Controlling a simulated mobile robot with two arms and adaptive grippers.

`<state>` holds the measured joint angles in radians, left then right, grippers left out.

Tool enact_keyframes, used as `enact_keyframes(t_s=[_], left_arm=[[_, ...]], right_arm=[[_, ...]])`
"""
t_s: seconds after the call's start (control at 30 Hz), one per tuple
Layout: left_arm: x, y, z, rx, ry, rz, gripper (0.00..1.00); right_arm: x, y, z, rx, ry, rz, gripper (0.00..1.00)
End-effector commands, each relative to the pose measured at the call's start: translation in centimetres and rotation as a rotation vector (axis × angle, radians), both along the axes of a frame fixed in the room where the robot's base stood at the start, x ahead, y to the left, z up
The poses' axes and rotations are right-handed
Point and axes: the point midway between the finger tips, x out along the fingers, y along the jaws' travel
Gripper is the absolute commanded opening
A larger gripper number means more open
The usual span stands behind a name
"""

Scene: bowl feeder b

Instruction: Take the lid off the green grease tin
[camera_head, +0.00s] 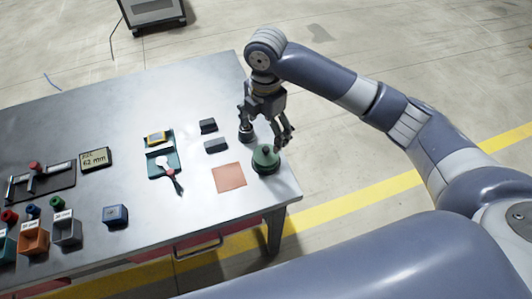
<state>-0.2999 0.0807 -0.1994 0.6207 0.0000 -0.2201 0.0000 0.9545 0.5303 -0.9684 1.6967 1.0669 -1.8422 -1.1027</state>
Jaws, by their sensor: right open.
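The green grease tin (266,164) stands upright near the right corner of the metal table. Its green domed top with a small knob is on it; the seam between lid and tin is too small to make out. My right gripper (266,132) is open and empty, pointing down, and shows just above and behind the tin, with its fingers spread to either side. No contact with the tin shows. A small dark round object (246,134) shows at the left finger and partly merges with it. My left gripper is not in view.
An orange-pink square mat (229,178) lies bare left of the tin. The table's right edge (284,168) is close to the tin.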

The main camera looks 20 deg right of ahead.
Motion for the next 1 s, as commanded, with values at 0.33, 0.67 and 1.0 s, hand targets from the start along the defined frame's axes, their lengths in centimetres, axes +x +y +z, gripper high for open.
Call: enact_keyframes(t_s=[0.33, 0.67, 1.0], left_arm=[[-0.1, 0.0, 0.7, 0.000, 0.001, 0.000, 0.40], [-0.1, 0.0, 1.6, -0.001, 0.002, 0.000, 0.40], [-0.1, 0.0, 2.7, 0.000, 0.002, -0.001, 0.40]], right_arm=[[0.4, -0.7, -2.8, -0.016, 0.012, 0.020, 0.87], [0.5, -0.5, -5.9, -0.015, 0.009, 0.021, 0.87], [0.7, -0.4, -10.0, -0.015, 0.006, 0.020, 0.87]])
